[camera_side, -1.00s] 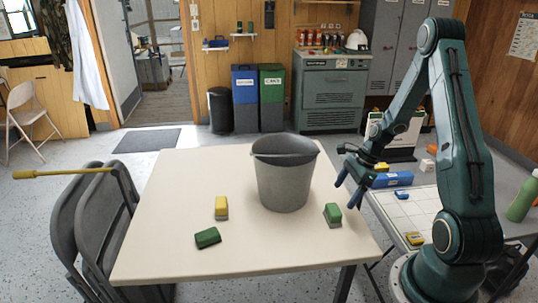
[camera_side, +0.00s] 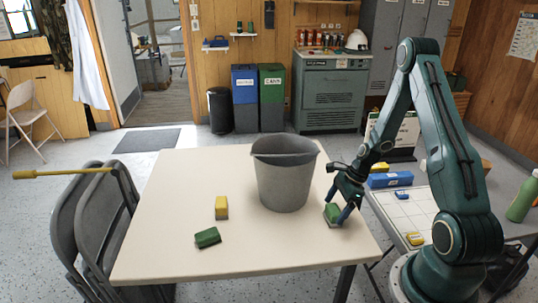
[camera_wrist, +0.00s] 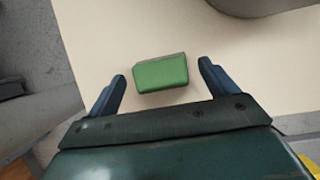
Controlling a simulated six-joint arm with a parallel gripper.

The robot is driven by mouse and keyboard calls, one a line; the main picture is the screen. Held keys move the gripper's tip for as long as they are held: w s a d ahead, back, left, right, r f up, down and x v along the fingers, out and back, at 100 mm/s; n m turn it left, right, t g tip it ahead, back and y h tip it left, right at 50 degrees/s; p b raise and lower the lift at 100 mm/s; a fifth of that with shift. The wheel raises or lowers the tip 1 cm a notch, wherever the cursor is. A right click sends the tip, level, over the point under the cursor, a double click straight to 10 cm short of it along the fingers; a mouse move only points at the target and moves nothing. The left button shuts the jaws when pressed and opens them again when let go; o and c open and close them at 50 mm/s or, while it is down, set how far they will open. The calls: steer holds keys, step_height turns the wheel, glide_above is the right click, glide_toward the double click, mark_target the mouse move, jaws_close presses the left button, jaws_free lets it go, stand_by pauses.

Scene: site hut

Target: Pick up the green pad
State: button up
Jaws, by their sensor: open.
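A green pad (camera_side: 331,213) with a grey underside lies on the pale table, right of the bucket near the table's right edge. My gripper (camera_side: 338,205) is open just over it, fingers pointing down and partly hiding it. In the wrist view, the green pad (camera_wrist: 160,74) shows between the two blue fingers of my gripper (camera_wrist: 161,69), with gaps on both sides. A second green pad (camera_side: 207,237) lies on the front left of the table, well away from my gripper.
A grey metal bucket (camera_side: 283,178) stands close left of my gripper. A yellow pad (camera_side: 221,207) lies left of the bucket. The table (camera_side: 265,245) is clear at the front. A side table at right holds a blue box (camera_side: 390,180) and small items.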

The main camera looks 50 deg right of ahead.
steer(key=shift+x, duration=0.85)
steer(key=shift+c, duration=0.3)
steer(key=c, duration=1)
